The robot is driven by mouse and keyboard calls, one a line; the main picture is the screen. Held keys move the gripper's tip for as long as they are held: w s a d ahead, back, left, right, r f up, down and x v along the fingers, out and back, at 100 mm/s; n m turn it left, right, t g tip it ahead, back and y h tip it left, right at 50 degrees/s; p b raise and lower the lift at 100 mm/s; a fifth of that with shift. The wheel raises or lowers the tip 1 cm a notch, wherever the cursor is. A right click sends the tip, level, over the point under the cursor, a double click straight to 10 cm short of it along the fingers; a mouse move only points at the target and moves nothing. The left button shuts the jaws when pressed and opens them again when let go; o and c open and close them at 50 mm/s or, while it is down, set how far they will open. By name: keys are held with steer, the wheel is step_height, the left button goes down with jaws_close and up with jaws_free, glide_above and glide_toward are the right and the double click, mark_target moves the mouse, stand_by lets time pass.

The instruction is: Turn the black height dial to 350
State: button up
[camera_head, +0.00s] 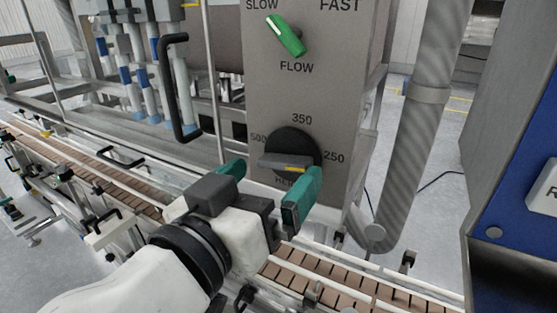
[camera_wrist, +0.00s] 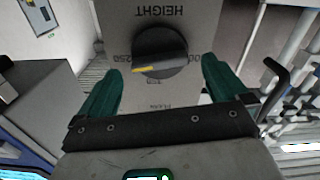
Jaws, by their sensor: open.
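The black height dial (camera_head: 292,143) is on the lower part of the grey panel. Its raised grip bar lies nearly level, and the yellow mark on it points right, slightly below the 250 label. The label 350 is above the dial, and 500 is at its left. The HEIGHT label below is partly hidden. My gripper (camera_head: 278,168) is open and empty in front of the dial, its green fingers apart to either side. In the wrist view the dial (camera_wrist: 160,46) appears upside down, beyond and between the open fingertips of my gripper (camera_wrist: 162,66).
A green flow knob (camera_head: 287,36) sits higher on the same panel (camera_head: 330,90). A conveyor (camera_head: 290,277) with brown slats runs below. A bent black handle (camera_head: 172,90) stands left of the panel, and a thick grey hose (camera_head: 412,140) hangs at its right.

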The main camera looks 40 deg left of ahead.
mark_target(280, 168)
steer(key=shift+x, duration=1.55)
steer(key=c, duration=0.9)
steer(key=shift+c, duration=0.2)
